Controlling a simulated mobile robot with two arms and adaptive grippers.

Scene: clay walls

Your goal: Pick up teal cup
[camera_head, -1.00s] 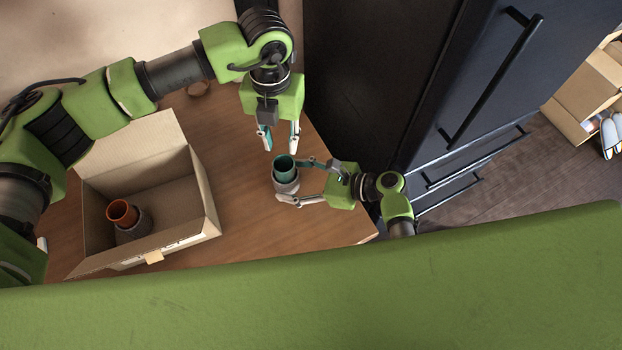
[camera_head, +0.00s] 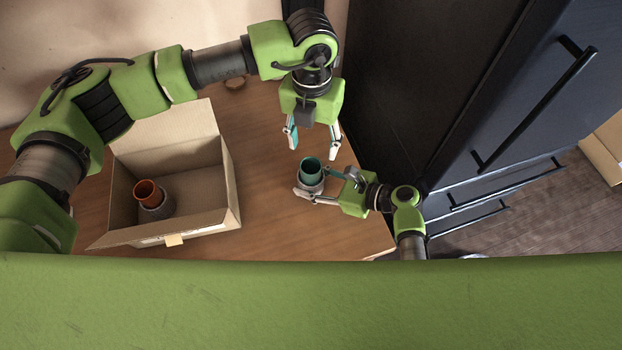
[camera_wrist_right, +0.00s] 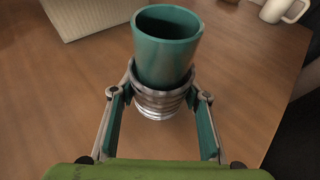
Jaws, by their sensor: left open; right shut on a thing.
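The teal cup (camera_head: 311,168) sits upright inside a grey ribbed holder (camera_head: 309,188) on the wooden table. In the right wrist view the teal cup (camera_wrist_right: 166,50) rises out of the ribbed holder (camera_wrist_right: 160,104). My right gripper (camera_head: 315,184) reaches in from the right, low beside the cup. In its wrist view my right gripper (camera_wrist_right: 165,95) has a finger on each side of the ribbed holder, shut on it. My left gripper (camera_head: 313,150) is open and empty, pointing down at the far side of the cup. Its exact height above the cup cannot be told.
An open cardboard box (camera_head: 205,190) stands at the left, with an orange cup (camera_head: 148,192) in a grey holder inside. Dark cabinets (camera_head: 480,110) with bar handles stand right of the table (camera_head: 270,215). A white mug (camera_wrist_right: 284,10) shows in the wrist view.

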